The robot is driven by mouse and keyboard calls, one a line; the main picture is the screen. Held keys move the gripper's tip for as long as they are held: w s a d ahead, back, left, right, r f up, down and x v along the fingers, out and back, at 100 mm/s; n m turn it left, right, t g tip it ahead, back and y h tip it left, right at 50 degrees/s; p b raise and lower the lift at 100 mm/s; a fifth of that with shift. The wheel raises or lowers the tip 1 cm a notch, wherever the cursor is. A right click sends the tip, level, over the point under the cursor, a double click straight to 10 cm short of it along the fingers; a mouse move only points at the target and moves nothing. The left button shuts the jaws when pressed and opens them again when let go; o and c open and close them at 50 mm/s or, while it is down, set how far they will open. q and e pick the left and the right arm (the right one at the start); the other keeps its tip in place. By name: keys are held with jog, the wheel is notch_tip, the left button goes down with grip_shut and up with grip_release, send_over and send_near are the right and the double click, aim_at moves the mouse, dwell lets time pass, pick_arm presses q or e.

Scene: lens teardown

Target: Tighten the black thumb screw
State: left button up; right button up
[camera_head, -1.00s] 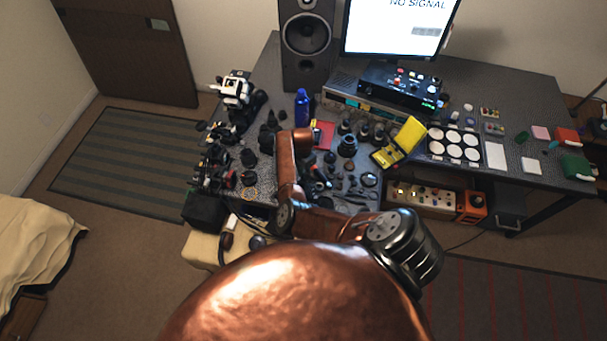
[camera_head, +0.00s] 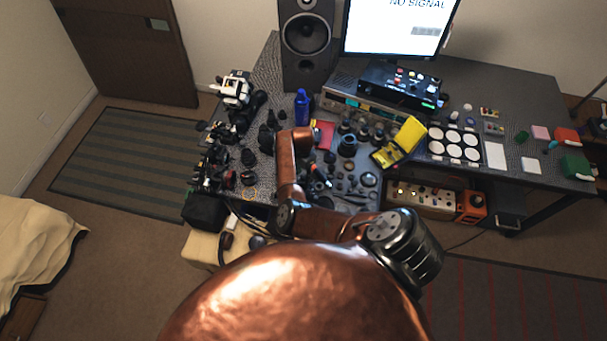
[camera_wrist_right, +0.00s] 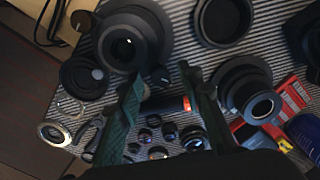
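My right gripper (camera_wrist_right: 161,74) shows in the right wrist view with its two dark green fingers apart. A small black knob (camera_wrist_right: 160,76), which looks like the thumb screw, lies between the fingertips in the picture. A clear gap shows on both sides of it; I cannot tell its depth relative to the tips. It sits beside a large black lens part (camera_wrist_right: 124,45). In the head view the right gripper (camera_head: 318,181) is small and dark above the crowded desk, below my copper arm; the screw cannot be made out there. My left gripper is not in view.
Lens barrels and rings crowd the striped mat, including a black ring (camera_wrist_right: 222,20) and a lens (camera_wrist_right: 245,90). A red-tipped tool (camera_wrist_right: 178,104) lies between the fingers. The desk edge is near.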

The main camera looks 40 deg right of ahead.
aim_at(303, 176)
notch_tip(303, 176, up, 12)
dwell(0.5)
